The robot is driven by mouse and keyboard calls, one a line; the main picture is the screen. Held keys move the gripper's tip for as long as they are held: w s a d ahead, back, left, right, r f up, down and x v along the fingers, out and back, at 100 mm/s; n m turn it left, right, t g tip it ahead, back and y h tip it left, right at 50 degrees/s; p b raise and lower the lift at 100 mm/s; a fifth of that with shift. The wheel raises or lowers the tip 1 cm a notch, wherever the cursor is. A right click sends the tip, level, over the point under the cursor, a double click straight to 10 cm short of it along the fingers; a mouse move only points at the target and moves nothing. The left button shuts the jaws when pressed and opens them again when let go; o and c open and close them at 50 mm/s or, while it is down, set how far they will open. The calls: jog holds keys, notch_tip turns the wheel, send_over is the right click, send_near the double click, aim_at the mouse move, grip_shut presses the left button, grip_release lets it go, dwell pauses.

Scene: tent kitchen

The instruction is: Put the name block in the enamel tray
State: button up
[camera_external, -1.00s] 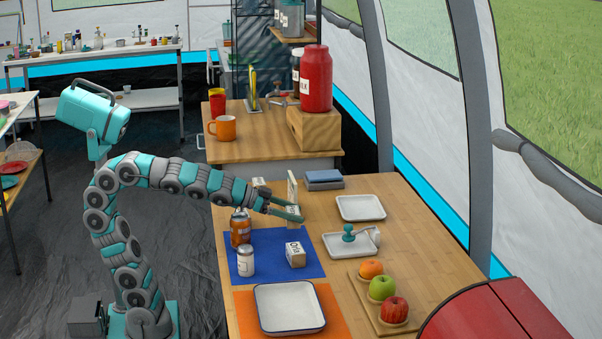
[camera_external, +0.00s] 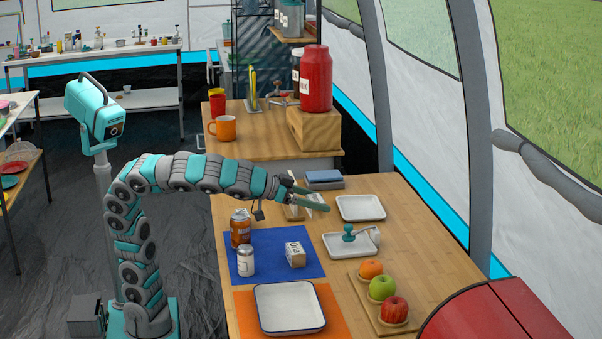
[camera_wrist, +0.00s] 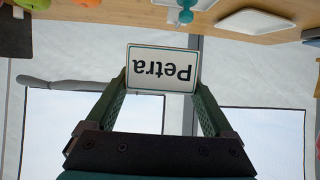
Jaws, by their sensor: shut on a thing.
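My gripper (camera_external: 318,199) is shut on the name block (camera_external: 316,202), a white plate with a green border, held above the wooden table. In the wrist view the name block (camera_wrist: 161,69) reads "Petra" upside down between both fingers of my gripper (camera_wrist: 161,90). In the external view the fingers hide part of it. The enamel tray (camera_external: 290,325), white with a dark rim, lies empty on the orange mat at the table's front, below and left of my gripper.
A white tray (camera_external: 360,207) stands empty. Another tray (camera_external: 333,251) holds a teal-handled item. Fruit sits on a board (camera_external: 357,284) at right.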

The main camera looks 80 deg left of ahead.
jog(key=s+d, duration=0.4)
jog(key=d, duration=0.9)
jog(key=h+b, duration=0.1)
jog(key=b, duration=0.1)
send_over(289, 311)
jog(key=shift+m, duration=0.4)
notch_tip(289, 311, down, 8)
jog(key=shift+f, duration=2.6)
jog(key=shift+a+f+b, duration=0.1)
jog(key=shift+f+b, duration=0.1)
jog(key=shift+b, duration=0.3)
jog(key=o, duration=1.1)
jog(key=shift+r, duration=0.15)
